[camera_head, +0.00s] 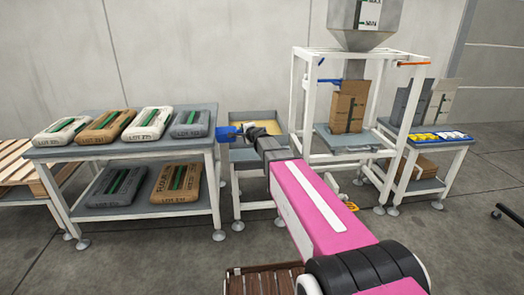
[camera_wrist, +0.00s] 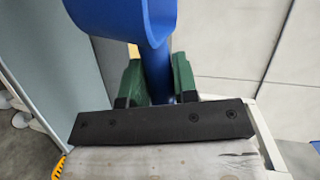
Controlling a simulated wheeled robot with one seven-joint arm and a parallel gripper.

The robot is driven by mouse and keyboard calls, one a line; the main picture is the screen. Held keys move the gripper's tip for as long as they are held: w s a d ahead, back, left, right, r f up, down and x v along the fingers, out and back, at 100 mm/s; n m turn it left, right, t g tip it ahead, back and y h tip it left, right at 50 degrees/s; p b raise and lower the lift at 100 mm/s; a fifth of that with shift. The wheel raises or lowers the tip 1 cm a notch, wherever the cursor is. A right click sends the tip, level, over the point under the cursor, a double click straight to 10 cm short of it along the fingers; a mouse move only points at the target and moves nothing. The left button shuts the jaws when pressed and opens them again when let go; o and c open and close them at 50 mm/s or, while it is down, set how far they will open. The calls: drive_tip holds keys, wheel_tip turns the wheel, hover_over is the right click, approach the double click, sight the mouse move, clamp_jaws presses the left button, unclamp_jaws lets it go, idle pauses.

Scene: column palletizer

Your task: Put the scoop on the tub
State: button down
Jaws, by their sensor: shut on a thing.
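The blue scoop (camera_head: 226,133) is held at the left edge of the tub in the head view. In the wrist view the scoop (camera_wrist: 118,18) has a rounded blue bowl at the top and a handle running down between my green fingers. My gripper (camera_wrist: 157,78) is shut on this handle. In the head view my gripper (camera_head: 243,130) is over the grey tub (camera_head: 253,115), which stands on a white frame and shows tan contents inside. My arm hides the tub's front right part. I cannot tell whether the scoop touches the tub.
A table (camera_head: 130,150) with several labelled bags stands close on the left. A white frame with a hopper (camera_head: 365,20) and an open cardboard box (camera_head: 347,108) stands on the right. Farther right is a small table (camera_head: 425,138) with yellow and blue items. A pallet (camera_head: 18,168) lies far left.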

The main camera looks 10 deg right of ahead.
drive_tip(key=d+f, duration=0.2)
drive_tip(key=d, duration=0.1)
drive_tip(key=w+d+f, duration=0.1)
drive_tip(key=d+f, duration=0.1)
drive_tip(key=d, duration=0.1)
drive_tip(key=w+d+f, duration=0.1)
drive_tip(key=d+f, duration=0.1)
drive_tip(key=d, duration=0.1)
drive_tip(key=shift+w+d, duration=0.15)
drive_tip(key=shift+d, duration=0.1)
drive_tip(key=shift+d+f, duration=0.1)
drive_tip(key=shift+f, duration=1.9)
drive_tip(key=shift+f, duration=0.15)
drive_tip(key=c, duration=0.9)
unclamp_jaws()
